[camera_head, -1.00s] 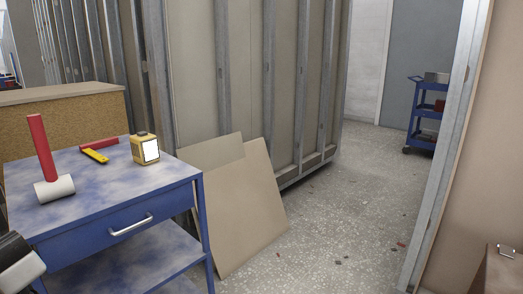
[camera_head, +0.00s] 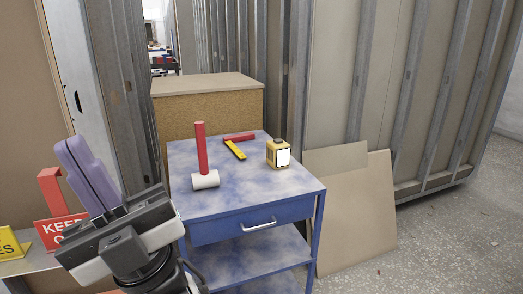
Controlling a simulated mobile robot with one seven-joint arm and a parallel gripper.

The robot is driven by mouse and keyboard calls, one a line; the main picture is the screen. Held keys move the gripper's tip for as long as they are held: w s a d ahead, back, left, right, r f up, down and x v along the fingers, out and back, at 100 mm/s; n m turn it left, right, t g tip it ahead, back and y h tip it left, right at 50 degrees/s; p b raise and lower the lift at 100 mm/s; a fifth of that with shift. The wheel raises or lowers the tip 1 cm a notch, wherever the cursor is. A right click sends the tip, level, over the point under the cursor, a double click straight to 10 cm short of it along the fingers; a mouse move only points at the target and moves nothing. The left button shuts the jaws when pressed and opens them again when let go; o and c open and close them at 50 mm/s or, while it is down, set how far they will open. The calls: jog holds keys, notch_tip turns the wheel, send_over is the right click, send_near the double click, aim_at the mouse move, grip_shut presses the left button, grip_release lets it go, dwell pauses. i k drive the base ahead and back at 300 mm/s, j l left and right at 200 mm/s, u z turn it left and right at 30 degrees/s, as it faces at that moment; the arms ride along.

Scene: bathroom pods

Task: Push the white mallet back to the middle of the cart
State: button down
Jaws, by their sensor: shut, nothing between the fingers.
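The white mallet (camera_head: 205,180) stands on its white head near the front left edge of the blue cart (camera_head: 270,187), with its red handle upright. The cart's top is blue and worn, with a drawer and a lower shelf below. My gripper (camera_head: 82,172) is at the lower left, left of the cart and apart from the mallet. Its purple fingers are shut together, empty, and point up and to the left.
A red and yellow square (camera_head: 236,150) and a yellow box with a white label (camera_head: 279,154) sit on the cart's back half. A chipboard block (camera_head: 207,115) stands behind. Boards (camera_head: 357,205) lean at the right. A red sign (camera_head: 58,228) and a yellow sign (camera_head: 12,243) stand at left.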

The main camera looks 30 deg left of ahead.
aim_at(206, 178)
jog(key=j+u, duration=0.1)
jog(key=u, duration=1.05)
jog(key=j+z, duration=0.35)
jog(key=k+j+z, duration=0.2)
jog(key=j+z, duration=0.15)
jog(key=i+j, duration=0.8)
jog(key=j, duration=0.2)
